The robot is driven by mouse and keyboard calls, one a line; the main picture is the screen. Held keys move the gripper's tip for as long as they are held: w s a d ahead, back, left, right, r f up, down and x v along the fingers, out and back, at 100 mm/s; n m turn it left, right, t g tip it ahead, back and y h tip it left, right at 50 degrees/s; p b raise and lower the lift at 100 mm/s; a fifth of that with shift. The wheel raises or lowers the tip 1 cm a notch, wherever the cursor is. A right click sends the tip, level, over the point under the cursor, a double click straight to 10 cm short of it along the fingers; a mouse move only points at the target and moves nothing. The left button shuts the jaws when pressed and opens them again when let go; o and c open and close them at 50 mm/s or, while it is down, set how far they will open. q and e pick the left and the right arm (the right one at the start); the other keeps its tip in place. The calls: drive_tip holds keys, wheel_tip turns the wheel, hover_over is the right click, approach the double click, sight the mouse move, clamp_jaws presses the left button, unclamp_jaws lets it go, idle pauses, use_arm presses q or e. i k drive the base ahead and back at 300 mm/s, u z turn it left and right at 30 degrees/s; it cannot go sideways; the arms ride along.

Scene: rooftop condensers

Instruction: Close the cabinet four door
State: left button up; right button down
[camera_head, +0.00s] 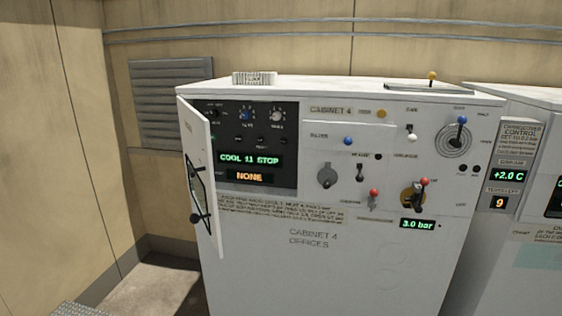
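Cabinet four (340,270) is a white box labelled "CABINET 4 OFFICES". Its small white door (196,150) is hinged at the left edge and stands open, swung out toward me, seen nearly edge-on. The door has a black wire-like handle or latch (198,190) on its face. The open door uncovers a dark control panel (260,135) with knobs and displays reading "COOL 11 STOP" and "NONE". Neither of my grippers shows in the head view.
Cabinet four's front carries several levers and knobs, including a red-tipped lever (422,185) and a "3.0 bar" display (417,224). Another white unit (530,240) stands close on the right. A tan wall with a louvred vent (165,95) is behind. Floor (160,285) shows at the lower left.

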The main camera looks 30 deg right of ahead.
sight(195, 130)
drive_tip(key=z, duration=0.95)
drive_tip(key=k, duration=1.15)
drive_tip(key=u, duration=0.6)
drive_tip(key=i, duration=1.6)
drive_tip(key=z, duration=0.45)
